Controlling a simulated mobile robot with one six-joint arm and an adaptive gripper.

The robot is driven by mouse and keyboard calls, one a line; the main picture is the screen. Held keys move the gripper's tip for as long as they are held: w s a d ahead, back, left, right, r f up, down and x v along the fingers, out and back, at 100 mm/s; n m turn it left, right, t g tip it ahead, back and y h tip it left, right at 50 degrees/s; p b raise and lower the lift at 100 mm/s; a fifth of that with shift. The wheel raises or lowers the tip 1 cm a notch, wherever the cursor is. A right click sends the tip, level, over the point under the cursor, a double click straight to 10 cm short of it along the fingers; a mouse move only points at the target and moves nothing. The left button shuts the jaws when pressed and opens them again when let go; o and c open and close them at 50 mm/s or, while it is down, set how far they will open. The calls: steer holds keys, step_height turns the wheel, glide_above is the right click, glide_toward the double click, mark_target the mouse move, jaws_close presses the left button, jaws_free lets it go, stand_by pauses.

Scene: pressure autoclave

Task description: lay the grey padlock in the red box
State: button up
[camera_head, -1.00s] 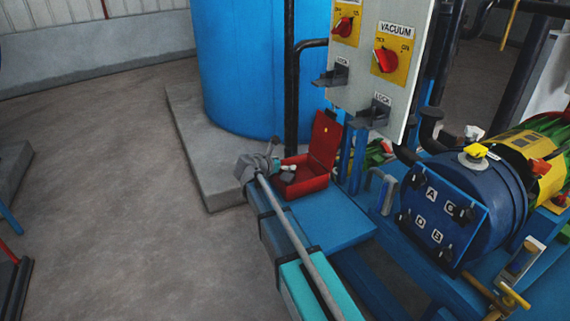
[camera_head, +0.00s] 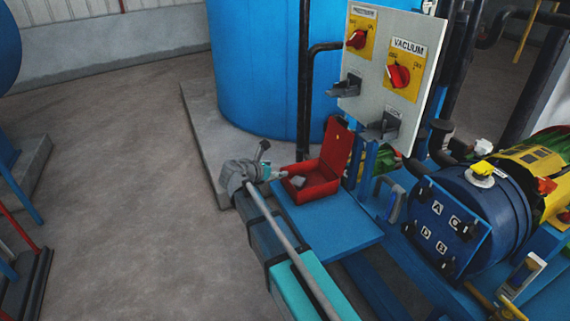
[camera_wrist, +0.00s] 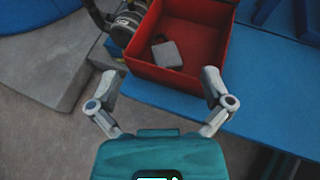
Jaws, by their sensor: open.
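The grey padlock (camera_head: 298,182) lies on the floor of the open red box (camera_head: 319,190). In the wrist view the padlock (camera_wrist: 167,54) lies flat and apart from the box walls, its shackle toward the upper left. The wrist view also shows the red box (camera_wrist: 170,78) from above. My gripper (camera_head: 277,174) is just left of the box in the head view. In the wrist view my gripper (camera_wrist: 161,80) has its fingers spread wide with nothing between them, near the box's near wall. Whether a finger touches the box is unclear.
The box stands on a blue platform (camera_head: 335,233), its raised lid (camera_head: 337,147) on the right. Behind stand a switch panel (camera_head: 385,70) with dark protruding parts and a blue tank (camera_head: 255,75). A blue vessel (camera_head: 470,205) is at right. Open floor lies left.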

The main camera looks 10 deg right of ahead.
mark_target(322, 251)
steer(key=shift+s+a+r, duration=0.25)
steer(key=shift+s+a, duration=0.15)
steer(key=shift+a, duration=0.1)
steer(key=shift+d, duration=0.1)
stand_by(0.3)
